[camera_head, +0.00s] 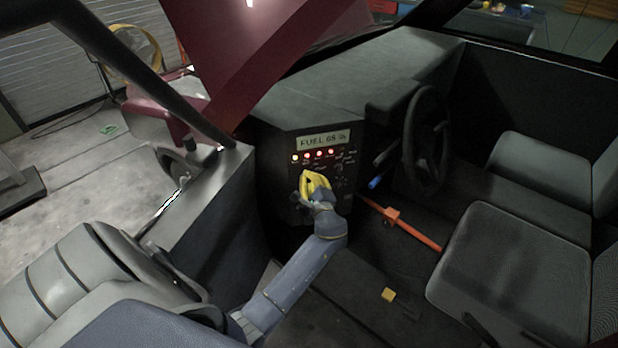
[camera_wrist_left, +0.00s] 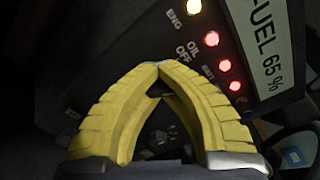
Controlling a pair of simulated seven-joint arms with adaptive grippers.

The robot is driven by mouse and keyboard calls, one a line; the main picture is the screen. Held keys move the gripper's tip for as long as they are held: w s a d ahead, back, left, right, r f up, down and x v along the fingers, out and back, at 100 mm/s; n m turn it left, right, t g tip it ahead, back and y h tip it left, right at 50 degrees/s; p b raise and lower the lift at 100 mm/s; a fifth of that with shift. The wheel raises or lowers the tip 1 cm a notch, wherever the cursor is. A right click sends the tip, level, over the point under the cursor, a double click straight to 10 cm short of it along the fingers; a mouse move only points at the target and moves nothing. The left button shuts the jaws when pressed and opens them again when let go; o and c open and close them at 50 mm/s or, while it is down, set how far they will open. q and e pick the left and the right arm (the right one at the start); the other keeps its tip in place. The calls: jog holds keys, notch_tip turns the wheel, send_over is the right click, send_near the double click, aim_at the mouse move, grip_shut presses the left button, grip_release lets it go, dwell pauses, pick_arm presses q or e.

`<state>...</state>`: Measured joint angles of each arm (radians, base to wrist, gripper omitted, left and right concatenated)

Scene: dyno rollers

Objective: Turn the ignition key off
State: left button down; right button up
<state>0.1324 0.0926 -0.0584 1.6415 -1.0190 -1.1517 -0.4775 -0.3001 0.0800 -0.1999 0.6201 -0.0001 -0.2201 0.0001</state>
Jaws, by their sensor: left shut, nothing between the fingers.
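The dashboard panel (camera_head: 345,160) is dark and carries a display reading "FUEL 65 %" (camera_head: 323,140) above a row of lit lamps. My left gripper (camera_head: 306,172) is in front of this panel, just below the lamps. Its yellow fingers are shut tip to tip with nothing between them. In the left wrist view the closed fingertips (camera_wrist_left: 158,68) are near the "OFF" label (camera_wrist_left: 182,52), beside the lit lamps (camera_wrist_left: 218,64). I cannot make out the ignition key; it may be hidden behind the fingers. Whether the fingers touch the panel is unclear. My right gripper is not in view.
A black steering wheel (camera_head: 427,140) and a blue-tipped lever (camera_head: 376,182) are right of the panel. An orange lever (camera_head: 405,225) slants across the floor below. Grey seats (camera_head: 510,265) fill the right side. A small yellow block (camera_head: 388,295) shows on the floor.

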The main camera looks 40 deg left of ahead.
pick_arm(q)
jog(key=n, duration=0.6)
jog(key=shift+s+a+r, duration=0.1)
jog(key=shift+a, duration=0.1)
jog(key=shift+n, duration=0.3)
dwell(0.3)
jog(key=c, duration=1.4)
grip_release()
jog(key=shift+s+a, duration=0.15)
jog(key=o, duration=0.3)
jog(key=shift+d, duration=0.3)
jog(key=shift+s+d, duration=0.15)
jog(key=shift+d, duration=0.15)
jog(key=shift+v, duration=3.25)
